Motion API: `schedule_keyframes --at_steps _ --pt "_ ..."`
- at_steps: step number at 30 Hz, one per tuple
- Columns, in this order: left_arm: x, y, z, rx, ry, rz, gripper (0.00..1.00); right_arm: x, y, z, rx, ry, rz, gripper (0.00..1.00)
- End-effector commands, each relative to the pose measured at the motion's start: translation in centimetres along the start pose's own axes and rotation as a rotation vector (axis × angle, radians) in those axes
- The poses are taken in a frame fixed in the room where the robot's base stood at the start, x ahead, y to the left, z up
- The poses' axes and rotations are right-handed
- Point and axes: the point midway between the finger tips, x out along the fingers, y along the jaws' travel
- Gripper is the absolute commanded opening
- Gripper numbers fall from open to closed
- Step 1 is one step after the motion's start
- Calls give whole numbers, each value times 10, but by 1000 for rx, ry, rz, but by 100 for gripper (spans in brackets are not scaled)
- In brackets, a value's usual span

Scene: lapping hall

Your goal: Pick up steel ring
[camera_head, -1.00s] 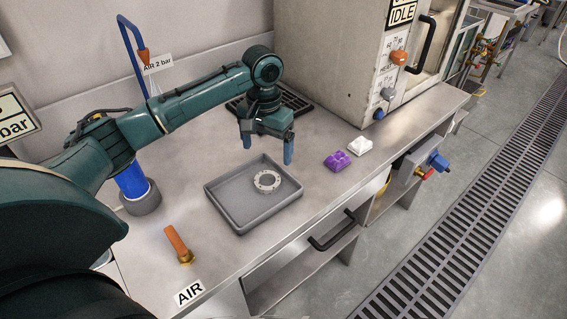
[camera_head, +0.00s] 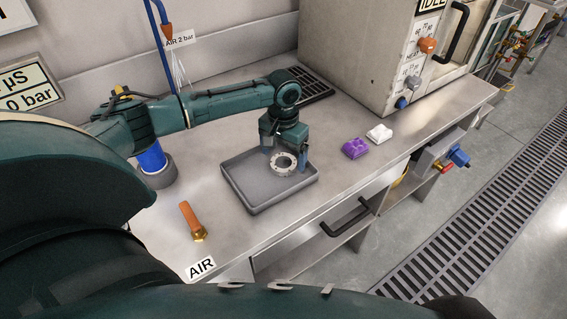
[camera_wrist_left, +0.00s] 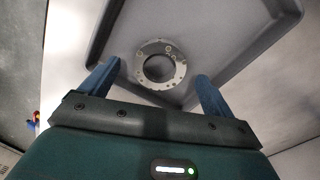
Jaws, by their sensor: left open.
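The steel ring (camera_head: 274,165) is a flat silver flange with small holes, lying in the grey tray (camera_head: 250,204) on the bench. It also shows in the left wrist view (camera_wrist_left: 176,78). My left gripper (camera_head: 286,162) is over the tray, pointing down, with its two blue fingers apart on either side of the ring. In the left wrist view the open fingers (camera_wrist_left: 160,80) flank the ring and nothing is held. I cannot tell whether the fingertips touch the tray floor. My right gripper is not in view.
A purple block (camera_head: 355,148) and a white block (camera_head: 380,133) lie right of the tray. A blue cylinder (camera_head: 152,158) is at the left. A large machine (camera_head: 365,50) stands at the back right.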

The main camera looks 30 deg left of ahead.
Motion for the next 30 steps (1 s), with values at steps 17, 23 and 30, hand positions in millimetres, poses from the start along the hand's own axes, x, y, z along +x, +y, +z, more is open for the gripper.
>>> schedule_keyframes --at_steps 17,23,30 --pt "19 0 0 1 1 0 75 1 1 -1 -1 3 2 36" --pt "18 0 0 1 1 0 59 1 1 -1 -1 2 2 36" --pt "18 0 0 1 2 0 39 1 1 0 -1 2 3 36"
